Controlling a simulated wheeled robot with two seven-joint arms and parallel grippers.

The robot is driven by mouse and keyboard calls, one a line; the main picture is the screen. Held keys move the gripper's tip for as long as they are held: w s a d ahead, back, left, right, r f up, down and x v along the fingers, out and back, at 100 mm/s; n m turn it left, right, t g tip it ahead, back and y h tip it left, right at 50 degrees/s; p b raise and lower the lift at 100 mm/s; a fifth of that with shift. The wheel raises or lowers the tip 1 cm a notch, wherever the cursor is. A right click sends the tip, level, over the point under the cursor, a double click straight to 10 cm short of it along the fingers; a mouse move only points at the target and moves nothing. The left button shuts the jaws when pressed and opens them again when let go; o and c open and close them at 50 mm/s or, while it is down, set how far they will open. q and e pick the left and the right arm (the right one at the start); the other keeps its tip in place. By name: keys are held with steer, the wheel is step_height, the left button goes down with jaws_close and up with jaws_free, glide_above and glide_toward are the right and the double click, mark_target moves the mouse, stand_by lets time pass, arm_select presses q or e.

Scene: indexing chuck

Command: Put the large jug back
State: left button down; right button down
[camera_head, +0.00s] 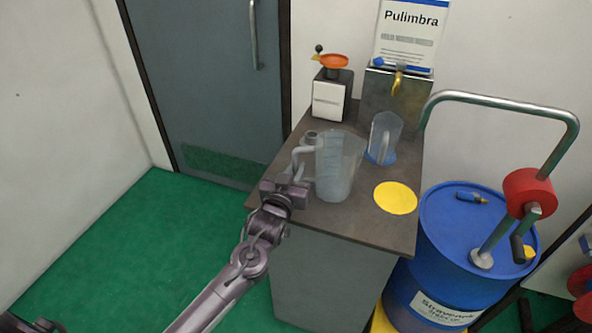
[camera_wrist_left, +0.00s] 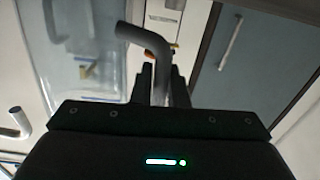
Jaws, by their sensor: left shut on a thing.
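The large jug (camera_head: 338,165) is clear grey plastic with its handle to the left. It is upright over the dark counter (camera_head: 350,222). I cannot tell whether its base touches the top. My left gripper (camera_head: 290,186) is shut on its handle. In the left wrist view the grey handle (camera_wrist_left: 150,42) runs down between the fingers (camera_wrist_left: 160,85), and the clear jug wall (camera_wrist_left: 75,45) fills the left. A yellow disc (camera_head: 396,197) lies on the counter to the right of the jug. A smaller clear jug (camera_head: 385,135) stands behind it on a blue spot (camera_head: 381,158). My right gripper is not in view.
A metal box with a brass tap (camera_head: 397,83) and a white "Pulimbra" sign (camera_head: 410,35) stand at the back. A white-fronted device with an orange dish (camera_head: 333,61) is at back left. A blue drum (camera_head: 465,215) with a bent pipe stands right.

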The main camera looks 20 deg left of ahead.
arm_select(q)
steer(key=c, duration=1.5)
jaws_free()
steer(key=shift+f, duration=0.1)
steer(key=shift+o, duration=0.3)
steer(key=s+b, duration=0.1)
steer(key=s, duration=1.1)
steer(key=shift+r+b, duration=0.25)
steer(key=shift+b, duration=0.1)
